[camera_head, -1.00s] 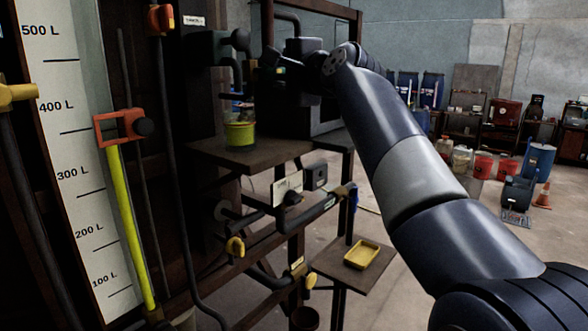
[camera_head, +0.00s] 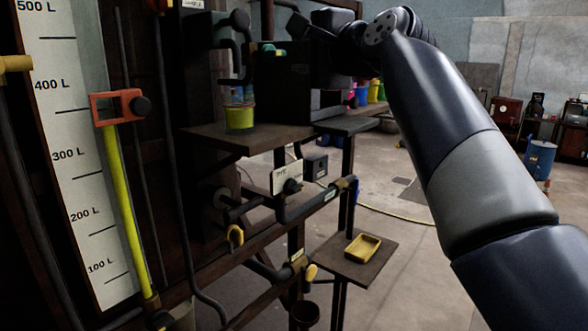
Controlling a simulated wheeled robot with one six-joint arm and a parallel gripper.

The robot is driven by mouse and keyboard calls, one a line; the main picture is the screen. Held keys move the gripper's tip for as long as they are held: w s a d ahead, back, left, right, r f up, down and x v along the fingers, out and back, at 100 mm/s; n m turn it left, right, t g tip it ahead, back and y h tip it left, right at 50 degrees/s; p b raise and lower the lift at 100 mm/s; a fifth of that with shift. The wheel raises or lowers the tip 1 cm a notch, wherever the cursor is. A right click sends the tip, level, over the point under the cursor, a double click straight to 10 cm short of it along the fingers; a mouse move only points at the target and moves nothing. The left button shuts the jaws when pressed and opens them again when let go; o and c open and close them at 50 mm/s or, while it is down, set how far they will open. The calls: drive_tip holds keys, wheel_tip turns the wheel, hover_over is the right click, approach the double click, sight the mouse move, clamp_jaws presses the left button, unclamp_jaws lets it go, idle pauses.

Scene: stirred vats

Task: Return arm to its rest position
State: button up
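My arm reaches from the lower right up to the top middle of the head view. My gripper (camera_head: 300,25) is at the top, in front of a dark box-shaped unit. It is dark against a dark background, and I cannot tell whether its fingers are open or shut. I see nothing clearly held in it. A cup with a yellow-green lower part (camera_head: 239,117) stands on a dark shelf (camera_head: 250,138) to the left and below the gripper, apart from it.
A level gauge (camera_head: 65,150) with a yellow-green column and an orange clamp (camera_head: 119,107) stands at left. A yellow tray (camera_head: 363,246) lies on a low stand. A blue drum (camera_head: 539,158) stands on the floor at right.

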sight(281, 54)
drive_tip(key=p+x, duration=0.3)
drive_tip(key=x, duration=0.4)
drive_tip(key=shift+w+a+p, duration=0.2)
drive_tip(key=shift+w+p, duration=0.15)
drive_tip(key=shift+p, duration=0.05)
drive_tip(key=shift+s+d+n+t, duration=0.1)
drive_tip(key=shift+s+n+t, duration=0.15)
drive_tip(key=shift+n, duration=0.55)
drive_tip(key=shift+w+n, duration=0.15)
drive_tip(key=shift+n, duration=0.25)
drive_tip(key=shift+f+n+t+y, duration=0.1)
drive_tip(key=shift+n+t+y, duration=0.45)
drive_tip(key=shift+n, duration=0.65)
drive_tip(key=shift+n+y, duration=0.35)
drive_tip(key=shift+n, duration=0.25)
